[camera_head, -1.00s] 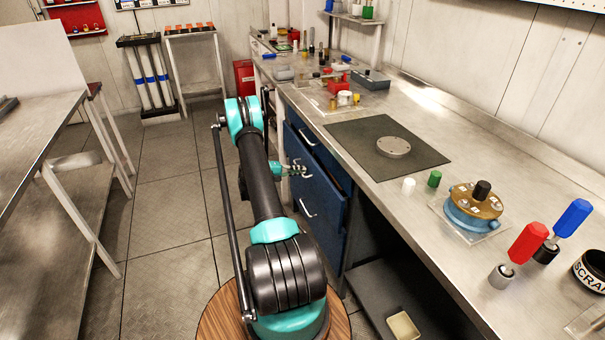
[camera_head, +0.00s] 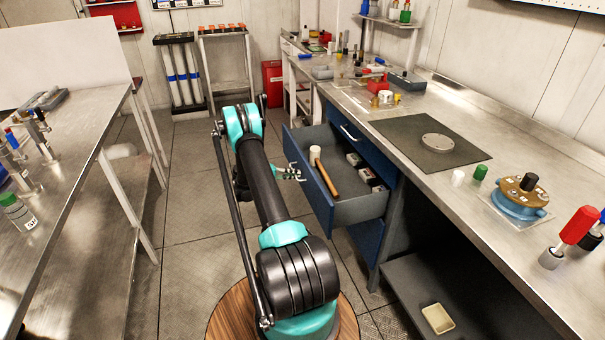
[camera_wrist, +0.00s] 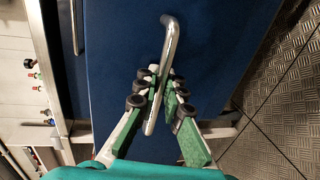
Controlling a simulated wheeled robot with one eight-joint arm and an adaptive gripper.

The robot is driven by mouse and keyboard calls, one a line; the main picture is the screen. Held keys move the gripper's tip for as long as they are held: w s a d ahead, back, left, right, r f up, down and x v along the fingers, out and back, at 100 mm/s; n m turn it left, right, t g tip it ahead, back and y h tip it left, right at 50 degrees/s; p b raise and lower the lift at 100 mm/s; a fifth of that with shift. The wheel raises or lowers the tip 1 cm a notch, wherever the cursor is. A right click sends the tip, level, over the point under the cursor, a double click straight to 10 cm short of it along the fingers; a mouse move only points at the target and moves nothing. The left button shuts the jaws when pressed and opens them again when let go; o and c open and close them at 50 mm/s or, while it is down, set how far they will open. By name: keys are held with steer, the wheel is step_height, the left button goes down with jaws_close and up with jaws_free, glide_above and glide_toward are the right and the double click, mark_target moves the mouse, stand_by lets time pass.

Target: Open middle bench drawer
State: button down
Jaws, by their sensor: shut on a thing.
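The middle bench drawer (camera_head: 360,209) is pulled out from the blue cabinet under the right-hand bench. Inside it lie a mallet (camera_head: 325,177) with a wooden handle and a pale head, and several small blocks (camera_head: 363,170) at the right. My gripper (camera_head: 297,174) is at the drawer's blue front. In the wrist view my gripper (camera_wrist: 163,98) is shut on the silver bar handle (camera_wrist: 169,42), its green and white fingers on either side of the bar. The blue drawer front (camera_wrist: 115,60) fills the middle of that view.
The top drawer (camera_head: 355,138) above is shut. The workbench (camera_head: 480,200) runs along the right, with a dark mat, a blue and brown round device and red-handled tools. Another table (camera_head: 75,165) stands at the left. Tiled floor (camera_head: 190,220) lies clear between them.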

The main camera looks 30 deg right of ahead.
steer(key=shift+w+a, duration=0.15)
steer(key=shift+a, duration=0.5)
steer(key=c, duration=1.9)
jaws_free()
steer(key=v, duration=1.2)
